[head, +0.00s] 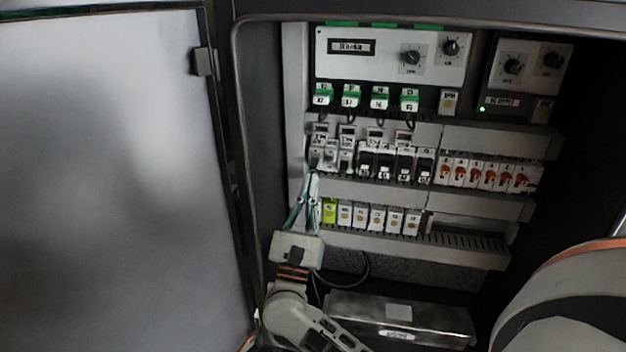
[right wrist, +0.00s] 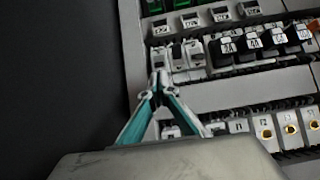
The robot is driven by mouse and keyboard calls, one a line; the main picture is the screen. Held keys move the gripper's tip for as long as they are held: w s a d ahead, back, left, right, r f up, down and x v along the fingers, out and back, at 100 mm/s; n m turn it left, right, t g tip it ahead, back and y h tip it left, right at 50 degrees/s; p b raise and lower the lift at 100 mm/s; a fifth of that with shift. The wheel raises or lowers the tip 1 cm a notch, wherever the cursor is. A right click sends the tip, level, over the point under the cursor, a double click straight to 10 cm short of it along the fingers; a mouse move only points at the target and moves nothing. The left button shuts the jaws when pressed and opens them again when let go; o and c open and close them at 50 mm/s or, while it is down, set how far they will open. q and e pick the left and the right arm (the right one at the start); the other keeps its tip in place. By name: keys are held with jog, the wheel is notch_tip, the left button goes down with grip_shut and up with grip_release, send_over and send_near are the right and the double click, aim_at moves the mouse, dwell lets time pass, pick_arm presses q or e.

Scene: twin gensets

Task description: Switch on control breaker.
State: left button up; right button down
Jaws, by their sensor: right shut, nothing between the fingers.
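A row of breakers crosses the middle of the open cabinet. At its left end are a few white breakers (head: 329,156), also in the right wrist view (right wrist: 178,56). Black breakers (head: 392,164) follow to their right, then orange-levered ones (head: 485,174). The labels are too small to tell which is the control breaker. My right gripper (head: 313,180) is shut and empty, its teal fingers pointing up. In the right wrist view its tips (right wrist: 158,79) appear just below the leftmost white breaker; I cannot tell if they touch. My left gripper is not in view.
Grey slotted ducts (head: 370,189) run above and below the breakers. A row of terminal blocks (head: 372,217) sits under them, and control modules (head: 390,58) with knobs are at the top. The open door (head: 110,170) stands left. A metal box (head: 400,318) lies at the bottom.

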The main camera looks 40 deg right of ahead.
jog(key=shift+w+d+r, duration=0.3)
jog(key=shift+d, duration=0.05)
jog(key=shift+s+a+r+p, duration=0.15)
jog(key=shift+r+p, duration=0.1)
jog(key=shift+p, duration=0.5)
jog(key=shift+g+y, duration=0.3)
